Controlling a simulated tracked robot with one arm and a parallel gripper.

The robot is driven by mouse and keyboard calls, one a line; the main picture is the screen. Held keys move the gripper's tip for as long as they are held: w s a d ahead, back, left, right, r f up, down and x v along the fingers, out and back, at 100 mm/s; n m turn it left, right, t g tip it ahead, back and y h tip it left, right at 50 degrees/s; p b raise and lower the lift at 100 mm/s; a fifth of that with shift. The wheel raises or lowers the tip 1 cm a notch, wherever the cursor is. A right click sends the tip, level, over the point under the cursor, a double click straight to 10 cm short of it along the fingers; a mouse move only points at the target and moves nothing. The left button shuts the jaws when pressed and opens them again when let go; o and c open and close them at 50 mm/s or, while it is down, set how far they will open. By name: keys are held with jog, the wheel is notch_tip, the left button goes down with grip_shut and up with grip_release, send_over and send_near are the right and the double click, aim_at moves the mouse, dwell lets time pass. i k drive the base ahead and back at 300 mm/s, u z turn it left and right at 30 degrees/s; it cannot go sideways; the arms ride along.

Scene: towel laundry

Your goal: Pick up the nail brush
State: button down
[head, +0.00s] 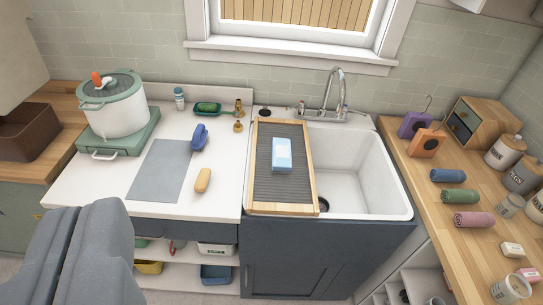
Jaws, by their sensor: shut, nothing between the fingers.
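A small tan, oblong object (203,181), which looks like the wooden nail brush, lies on the white counter (110,195) to the right of a grey mat. Its bristles cannot be made out. A blue brush-like object with a handle (199,136) stands farther back on the same counter. My gripper (88,212) shows large and grey at the lower left, in front of the counter. It is shut and empty, well apart from both objects.
A grey mat (160,170) and a pot (113,105) on a green stove are at left. A ridged board (265,205) carrying a blue-and-white block (282,154) lies across the sink (375,205). Rolled towels (460,196) and jars stand on the right counter.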

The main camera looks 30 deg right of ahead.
aim_at(200, 186)
jog(key=z, duration=0.35)
jog(key=i, duration=0.55)
jog(key=z, duration=0.65)
jog(key=i, duration=1.15)
jog(key=u, duration=0.05)
